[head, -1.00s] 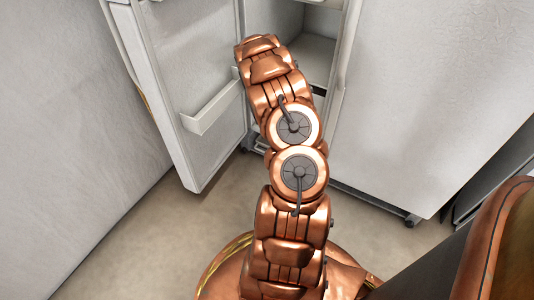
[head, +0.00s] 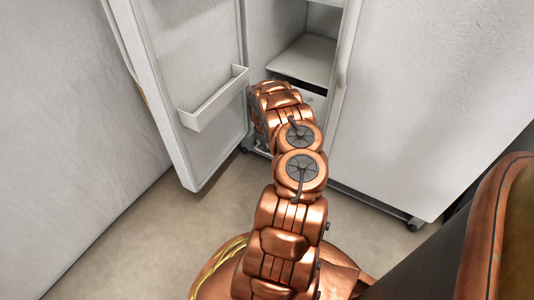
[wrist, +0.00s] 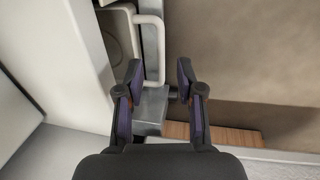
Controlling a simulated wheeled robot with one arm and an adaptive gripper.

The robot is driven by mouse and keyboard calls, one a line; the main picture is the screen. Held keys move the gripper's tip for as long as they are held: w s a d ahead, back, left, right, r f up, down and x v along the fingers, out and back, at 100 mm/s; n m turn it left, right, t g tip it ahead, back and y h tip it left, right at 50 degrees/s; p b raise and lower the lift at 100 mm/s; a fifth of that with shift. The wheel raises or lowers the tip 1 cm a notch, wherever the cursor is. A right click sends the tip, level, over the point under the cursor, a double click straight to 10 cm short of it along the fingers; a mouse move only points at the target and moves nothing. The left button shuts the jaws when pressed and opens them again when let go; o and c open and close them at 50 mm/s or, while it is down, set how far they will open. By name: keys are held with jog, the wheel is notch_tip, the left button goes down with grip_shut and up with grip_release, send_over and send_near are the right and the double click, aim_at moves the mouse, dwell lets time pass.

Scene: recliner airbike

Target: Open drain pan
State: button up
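The fridge stands with its door (head: 208,75) open at the left. Its open interior shows a pale shelf (head: 305,58) with a dark gap under its front edge, and a pale front below that, partly behind my arm. I cannot tell surely which part is the drain pan. In the wrist view, my gripper (wrist: 159,82) is open, its two dark fingers apart with nothing held. A grey block-like part (wrist: 152,108) lies beyond and between the fingers, below a white bar-shaped loop (wrist: 150,45). In the head view, the gripper is hidden behind my arm.
The door carries a white bin (head: 213,100) close to the left of my arm. A closed white panel (head: 425,110) stands to the right. A grey wall (head: 65,130) is at the far left. Bare floor (head: 140,235) lies in front of the door.

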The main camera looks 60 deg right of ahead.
aim_at(268, 154)
jog(key=shift+d+f+b, duration=0.2)
jog(key=shift+f+b, duration=0.25)
jog(key=shift+f, duration=0.6)
jog(key=shift+d+f+b, duration=0.2)
jog(key=shift+f+b, duration=0.25)
jog(key=shift+f, duration=0.55)
jog(key=shift+d+f+b, duration=0.2)
jog(key=shift+f+b, duration=0.25)
jog(key=shift+f, duration=0.6)
jog(key=shift+c, duration=0.2)
grip_shut()
